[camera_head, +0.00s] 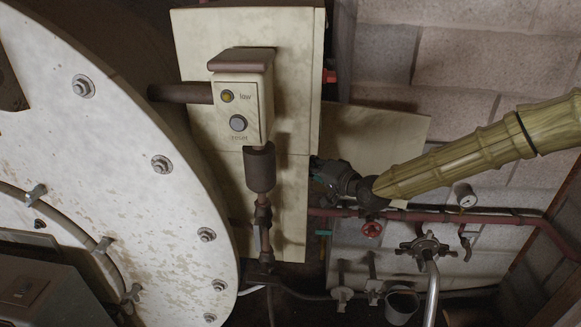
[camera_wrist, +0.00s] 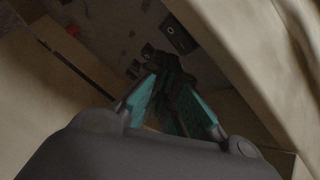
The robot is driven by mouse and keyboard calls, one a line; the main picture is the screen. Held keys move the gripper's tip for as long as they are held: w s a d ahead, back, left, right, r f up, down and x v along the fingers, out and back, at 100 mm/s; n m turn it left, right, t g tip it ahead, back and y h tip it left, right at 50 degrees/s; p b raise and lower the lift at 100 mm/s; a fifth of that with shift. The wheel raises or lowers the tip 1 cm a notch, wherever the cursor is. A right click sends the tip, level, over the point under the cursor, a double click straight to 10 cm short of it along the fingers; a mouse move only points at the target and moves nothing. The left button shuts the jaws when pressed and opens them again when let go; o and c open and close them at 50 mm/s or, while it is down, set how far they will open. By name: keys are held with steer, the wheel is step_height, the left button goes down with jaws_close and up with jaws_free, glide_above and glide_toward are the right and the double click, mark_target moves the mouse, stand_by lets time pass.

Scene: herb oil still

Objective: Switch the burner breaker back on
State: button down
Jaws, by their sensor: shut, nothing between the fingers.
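My gripper (camera_wrist: 172,80) shows in the wrist view with its teal fingers converging to dark tips that are close together, with nothing seen between them. The tips are in front of a shadowed surface with a black block-like fitting (camera_wrist: 178,36) just beyond them and a smaller dark fitting (camera_wrist: 133,70) to the left. Either may be the burner breaker; I cannot tell which, nor any switch position, nor whether the tips touch anything. In the head view my gripper (camera_head: 322,174) is at the right edge of the pale panel (camera_head: 300,120), its tips partly hidden there.
A large round pale vessel (camera_head: 110,190) fills the left. A red pipe (camera_head: 440,214), a valve (camera_head: 424,246) and a gauge (camera_head: 465,195) lie below my arm.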

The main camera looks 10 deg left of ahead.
steer(key=shift+a, duration=0.2)
steer(key=shift+a, duration=0.3)
steer(key=shift+a+r+b, duration=0.1)
steer(key=shift+a+b, duration=0.15)
steer(key=shift+b, duration=0.1)
stand_by(1.0)
steer(key=shift+d, duration=0.15)
steer(key=shift+d, duration=0.65)
steer(key=d, duration=0.1)
steer(key=d+b, duration=0.1)
steer(key=d, duration=0.3)
steer(key=shift+f, duration=0.4)
steer(key=shift+a, duration=0.15)
stand_by(1.0)
